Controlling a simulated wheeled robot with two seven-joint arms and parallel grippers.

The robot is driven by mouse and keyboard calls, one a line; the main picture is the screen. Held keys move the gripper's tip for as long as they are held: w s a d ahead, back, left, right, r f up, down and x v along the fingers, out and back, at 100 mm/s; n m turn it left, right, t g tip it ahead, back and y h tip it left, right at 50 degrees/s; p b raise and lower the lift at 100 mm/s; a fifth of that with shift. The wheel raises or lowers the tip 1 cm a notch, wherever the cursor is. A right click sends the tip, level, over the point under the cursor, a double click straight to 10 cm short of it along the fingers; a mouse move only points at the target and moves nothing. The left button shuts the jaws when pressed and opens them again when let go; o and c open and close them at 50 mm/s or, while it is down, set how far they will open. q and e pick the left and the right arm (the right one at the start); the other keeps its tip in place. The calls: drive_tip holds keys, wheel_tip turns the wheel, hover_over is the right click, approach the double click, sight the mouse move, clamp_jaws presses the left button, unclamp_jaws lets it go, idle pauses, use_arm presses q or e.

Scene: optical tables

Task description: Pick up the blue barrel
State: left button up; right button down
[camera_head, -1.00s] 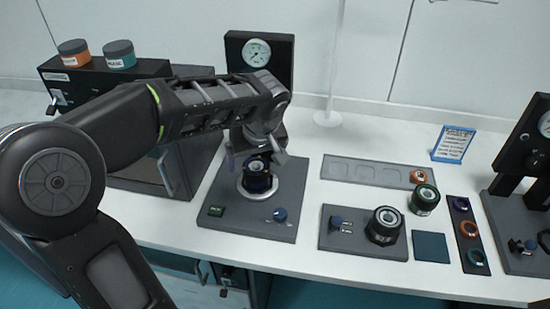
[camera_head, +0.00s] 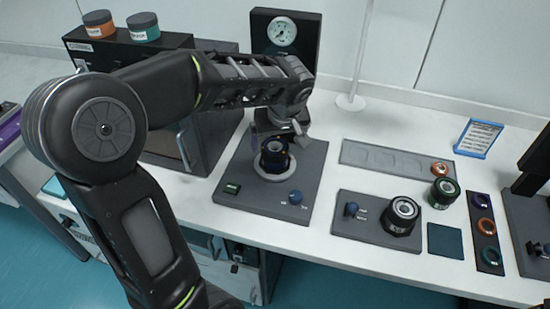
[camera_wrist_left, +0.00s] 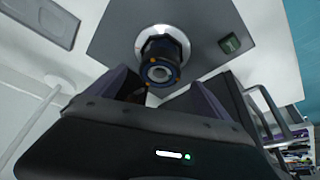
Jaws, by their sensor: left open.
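The blue barrel (camera_head: 273,157) is a dark cylinder with blue parts and a lens-like top. It stands upright in a pale ring on a grey base plate (camera_head: 235,172). In the left wrist view the barrel (camera_wrist_left: 161,58) shows just beyond the fingers, with its round end facing the camera. My left gripper (camera_head: 279,140) is open and hangs over the barrel, its fingers toward either side. The wrist view shows the two purple fingers (camera_wrist_left: 162,95) apart, with nothing clearly held. Whether they touch the barrel cannot be told. My right gripper is not in view.
A dial gauge (camera_head: 283,33) stands behind the base plate. A dark cabinet with two jars (camera_head: 143,27) is to the left. To the right are a second plate with a black barrel (camera_head: 400,215), a green-ringed barrel (camera_head: 444,192), a long tray (camera_head: 350,153) and a blue-framed sign (camera_head: 478,138).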

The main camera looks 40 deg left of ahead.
sight(275, 146)
use_arm(q)
drive_tip(key=shift+a+f, duration=0.1)
drive_tip(key=shift+f, duration=0.1)
drive_tip(key=p+x, duration=0.1)
drive_tip(key=x, duration=0.4)
drive_tip(key=shift+w+a+r+p, duration=0.1)
drive_tip(key=shift+w+p, duration=0.05)
drive_tip(key=shift+p, duration=0.25)
drive_tip(key=shift+r, duration=0.1)
drive_tip(key=c, duration=1.6)
drive_tip(key=shift+r+b, duration=0.65)
drive_tip(key=shift+r, duration=1.1)
drive_tip(key=s+d+b, duration=0.5)
drive_tip(key=s+d, duration=0.6)
drive_tip(key=d, duration=0.2)
drive_tip(key=shift+s+d+b, duration=0.3)
drive_tip(key=shift+s+d, duration=0.05)
drive_tip(key=shift+s, duration=0.05)
